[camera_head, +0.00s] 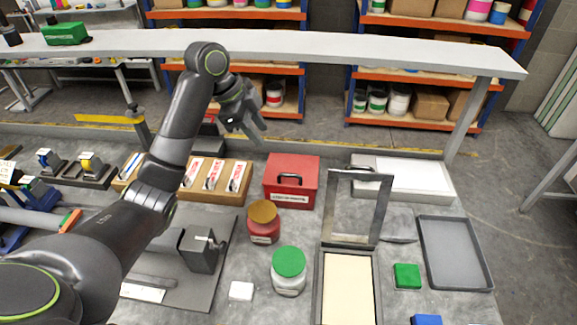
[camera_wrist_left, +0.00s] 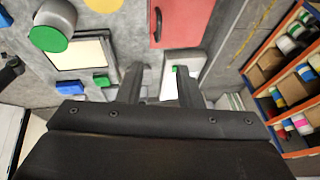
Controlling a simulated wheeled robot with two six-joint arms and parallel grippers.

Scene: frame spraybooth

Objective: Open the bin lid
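The red box (camera_head: 291,168), which I take to be the bin, stands on the work table with its top shut and a dark handle (camera_head: 290,179) on it. It also shows upside down in the left wrist view (camera_wrist_left: 180,22), its handle at the left side. My left gripper (camera_head: 249,119) is raised beyond and to the left of the box in the head view, apart from it. Its two fingers (camera_wrist_left: 158,88) are spread with nothing held between them. My right gripper is not in view.
A jar with a brown lid (camera_head: 263,222) and a jar with a green lid (camera_head: 288,270) stand before the box. An upright metal frame (camera_head: 357,207) is to its right, near a grey tray (camera_head: 455,252). A long pale shelf (camera_head: 330,48) runs behind.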

